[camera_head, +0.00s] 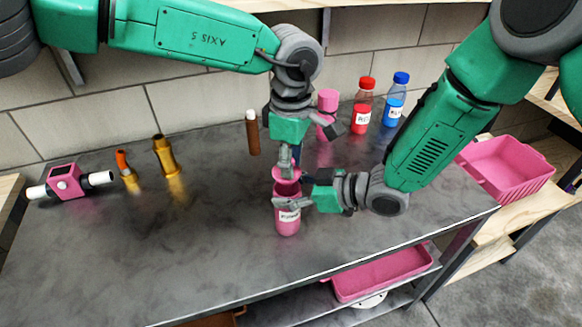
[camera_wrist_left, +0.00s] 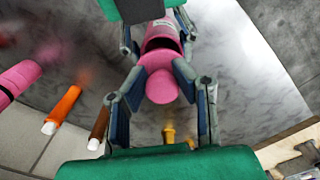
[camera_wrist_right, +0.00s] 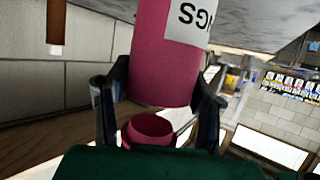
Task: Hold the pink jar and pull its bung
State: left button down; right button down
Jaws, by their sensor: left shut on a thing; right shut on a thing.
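The pink jar (camera_head: 288,223) stands upright near the front of the grey bench, with a white label. My right gripper (camera_head: 291,199) is shut around its upper part from the right; the labelled body fills the top of the right wrist view (camera_wrist_right: 165,50). My left gripper (camera_head: 286,160) comes down from above and is shut on the pink bung (camera_head: 287,174). A dark opening shows at the jar's mouth below the bung. The bung also shows between the fingers in the left wrist view (camera_wrist_left: 162,85). Whether its lower edge touches the rim is unclear.
A brown rod (camera_head: 253,135), a pink bottle (camera_head: 327,103), a red bottle (camera_head: 363,105) and a blue bottle (camera_head: 396,98) stand behind. A brass fitting (camera_head: 169,158), an orange-tipped piece (camera_head: 126,168) and a pink block (camera_head: 66,182) stand left. A pink bin (camera_head: 507,168) is right. The front-left bench is clear.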

pick_arm(q)
notch_tip(320, 180, up, 2)
jog(key=shift+r, duration=0.1)
pick_arm(e)
jog(key=shift+f, duration=0.1)
jog(key=c, duration=0.6)
grip_release()
jog(key=shift+c, duration=0.2)
